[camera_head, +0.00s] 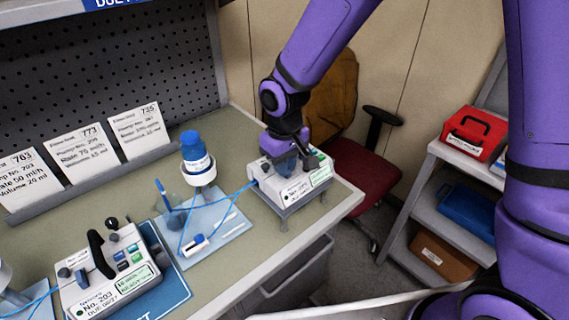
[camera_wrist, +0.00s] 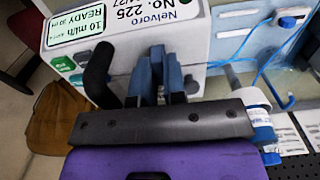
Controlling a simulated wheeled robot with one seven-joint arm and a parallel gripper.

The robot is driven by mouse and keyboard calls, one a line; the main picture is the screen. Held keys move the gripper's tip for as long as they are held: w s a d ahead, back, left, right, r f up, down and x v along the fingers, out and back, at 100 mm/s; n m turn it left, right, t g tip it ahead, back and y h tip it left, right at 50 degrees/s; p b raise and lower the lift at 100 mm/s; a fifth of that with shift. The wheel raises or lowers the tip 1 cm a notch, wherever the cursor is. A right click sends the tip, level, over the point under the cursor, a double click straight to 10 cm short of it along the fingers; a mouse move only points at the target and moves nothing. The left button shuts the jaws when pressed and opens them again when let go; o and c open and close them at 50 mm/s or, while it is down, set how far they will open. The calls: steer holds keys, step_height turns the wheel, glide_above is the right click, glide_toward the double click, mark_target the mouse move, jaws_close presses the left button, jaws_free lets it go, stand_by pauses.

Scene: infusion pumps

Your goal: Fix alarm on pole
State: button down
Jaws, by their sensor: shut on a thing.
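An infusion pump (camera_head: 290,180) stands on a low stand at the bench's right corner; in the wrist view its label (camera_wrist: 160,45) reads No. 225 and a green panel (camera_wrist: 78,30) reads READY. A blue-capped bottle (camera_head: 195,150) stands upright in a white ring holder (camera_head: 199,176) behind the tray.
A second pump (camera_head: 108,272), No. 203, sits on a blue mat (camera_head: 172,285) at left. Cards (camera_head: 83,151) lean against the pegboard. A red chair (camera_head: 355,175) stands behind the bench; a shelf cart (camera_head: 440,152) with a red box (camera_head: 474,133) is at right.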

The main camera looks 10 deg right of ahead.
steer(key=c, duration=1.5)
jaws_free()
steer(key=shift+o, duration=0.2)
step_height(320, 180, up, 11)
steer(key=shift+f, duration=0.1)
steer(key=s+d+r+m+t, duration=0.1)
steer(key=s+d+r+m, duration=0.15)
steer(key=d+r, duration=0.35)
steer(key=s+d+r+m+t, duration=0.1)
steer(key=s+d+r+t, duration=0.1)
steer(key=s+d+r, duration=0.45)
steer(key=s+d+r+m+t, duration=0.2)
steer(key=s+d+m, duration=0.1)
steer(key=s+d, duration=0.7)
steer(key=shift+d, duration=0.9)
